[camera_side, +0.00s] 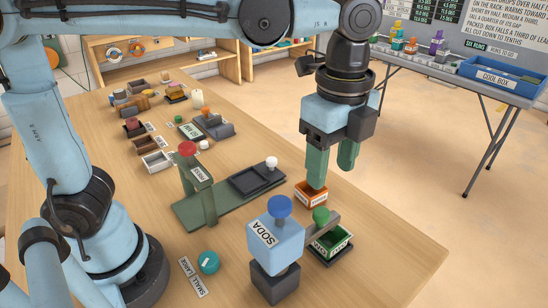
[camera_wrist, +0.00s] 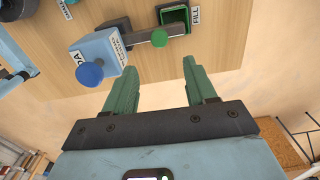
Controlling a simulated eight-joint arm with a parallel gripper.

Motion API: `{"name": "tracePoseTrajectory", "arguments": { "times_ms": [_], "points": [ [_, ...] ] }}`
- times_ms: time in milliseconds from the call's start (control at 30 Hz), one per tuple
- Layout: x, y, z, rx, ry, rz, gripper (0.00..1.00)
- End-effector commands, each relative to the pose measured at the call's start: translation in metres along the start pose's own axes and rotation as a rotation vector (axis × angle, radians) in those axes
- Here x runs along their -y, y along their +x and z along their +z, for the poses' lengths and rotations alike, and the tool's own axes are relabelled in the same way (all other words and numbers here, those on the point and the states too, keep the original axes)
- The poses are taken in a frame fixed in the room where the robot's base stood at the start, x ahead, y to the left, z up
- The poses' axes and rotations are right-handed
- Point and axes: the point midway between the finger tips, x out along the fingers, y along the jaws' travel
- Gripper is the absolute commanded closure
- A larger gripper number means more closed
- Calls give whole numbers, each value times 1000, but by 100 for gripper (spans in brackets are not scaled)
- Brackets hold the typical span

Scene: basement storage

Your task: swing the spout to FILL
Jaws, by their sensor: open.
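The soda dispenser (camera_side: 275,240) is a pale blue block labelled SODA on a dark base, with a blue knob (camera_side: 279,206) on top. It also shows in the wrist view (camera_wrist: 100,47). Its spout is a grey arm (camera_side: 328,226) with a green knob (camera_side: 320,216); the knob shows in the wrist view (camera_wrist: 159,38). A green-walled tray (camera_side: 346,249) stands by the spout; its FILL label (camera_wrist: 195,15) reads in the wrist view. The spout's end lies near the tray's edge. My gripper (camera_side: 333,175) is open and empty, behind the spout, above an orange tray (camera_side: 311,197).
A green press stand with a red knob (camera_side: 188,149) and a dark plate (camera_side: 256,180) stand left of my gripper. A teal dial (camera_side: 208,262) sits in front. Small boxes (camera_side: 157,161) line the back left. The table's right front is bare.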

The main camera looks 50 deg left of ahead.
Motion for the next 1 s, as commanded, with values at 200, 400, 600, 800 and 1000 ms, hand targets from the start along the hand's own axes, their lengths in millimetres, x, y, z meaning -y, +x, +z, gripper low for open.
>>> {"name": "tracePoseTrajectory", "arguments": {
  "times_ms": [200,400,600,800,1000],
  "points": [
    [0,-21,0,0,0,0,44],
    [0,-26,0,0,1,0,44],
    [0,-26,0,0,0,0,44],
    [1,-20,18,-25,-134,-45,44],
    [-2,3,75,-131,-596,-195,44]
  ]
}}
